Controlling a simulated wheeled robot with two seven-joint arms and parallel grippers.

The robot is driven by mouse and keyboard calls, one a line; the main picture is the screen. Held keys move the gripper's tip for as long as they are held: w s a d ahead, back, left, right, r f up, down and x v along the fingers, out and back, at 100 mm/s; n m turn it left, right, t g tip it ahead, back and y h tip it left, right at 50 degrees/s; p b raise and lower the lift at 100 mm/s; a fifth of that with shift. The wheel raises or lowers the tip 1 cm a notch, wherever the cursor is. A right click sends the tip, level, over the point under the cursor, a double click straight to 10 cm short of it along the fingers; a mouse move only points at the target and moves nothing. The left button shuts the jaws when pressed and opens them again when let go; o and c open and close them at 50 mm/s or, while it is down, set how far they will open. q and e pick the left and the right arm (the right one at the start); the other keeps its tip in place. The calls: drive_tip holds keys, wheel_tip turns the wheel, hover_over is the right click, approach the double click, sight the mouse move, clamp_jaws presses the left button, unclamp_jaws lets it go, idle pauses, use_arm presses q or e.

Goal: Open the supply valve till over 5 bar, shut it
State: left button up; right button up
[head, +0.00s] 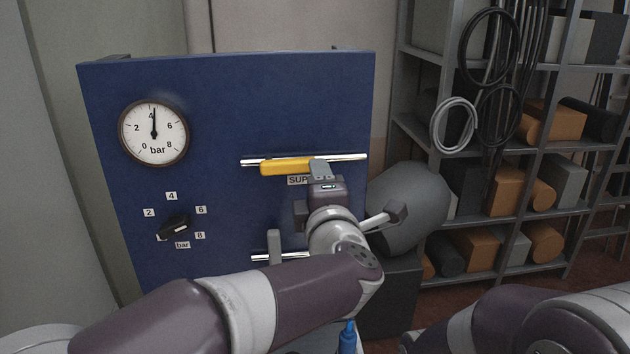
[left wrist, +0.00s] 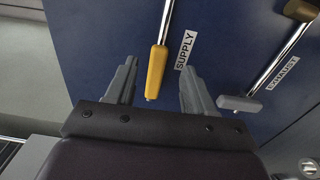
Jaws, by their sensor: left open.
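The supply valve's yellow handle (head: 286,167) lies in line with its silver pipe on the blue panel (head: 225,100). In the left wrist view the yellow handle (left wrist: 155,72) lies between the spread fingers of my left gripper (left wrist: 152,88), with a gap on each side. My left gripper (head: 320,170) also shows at the handle's right end in the head view, partly covering the SUPPLY label (head: 297,181). The round gauge (head: 154,132) has its needle pointing straight up at 4 bar. My right gripper is outside the head view; only its arm shows.
The grey exhaust handle (head: 274,243) stands across its pipe below; it also shows in the left wrist view (left wrist: 240,103). A black knob (head: 174,227) with a bar scale sits under the gauge. A grey tank (head: 408,205) and shelving (head: 480,150) stand right of the panel.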

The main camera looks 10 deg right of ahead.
use_arm(q)
drive_tip(key=s, duration=0.4)
drive_tip(key=shift+s+b, duration=0.25)
drive_tip(key=shift+b, duration=0.15)
drive_tip(key=shift+w+a, duration=0.1)
drive_tip(key=w+a+f+m+g+h, duration=0.1)
drive_tip(key=a+f+m+g, duration=0.1)
drive_tip(key=a+f+m, duration=0.4)
drive_tip(key=a+f+m+g+h, duration=0.1)
drive_tip(key=f+m+g, duration=0.2)
drive_tip(key=f, duration=0.4)
drive_tip(key=w+a+f+m+g+h, duration=0.1)
drive_tip(key=a+f+m+g, duration=0.1)
drive_tip(key=a+f+m, duration=0.4)
drive_tip(key=s+a+f+m+g+y, duration=0.1)
drive_tip(key=s+a+f+g, duration=0.4)
drive_tip(key=s, duration=0.4)
drive_tip(key=s+a+f+m+g+y, duration=0.2)
drive_tip(key=s+a+f+g, duration=0.2)
drive_tip(key=s+a+f, duration=0.4)
drive_tip(key=shift+s+f+g, duration=0.4)
drive_tip(key=shift+s+f, duration=0.45)
drive_tip(key=shift+f, duration=0.05)
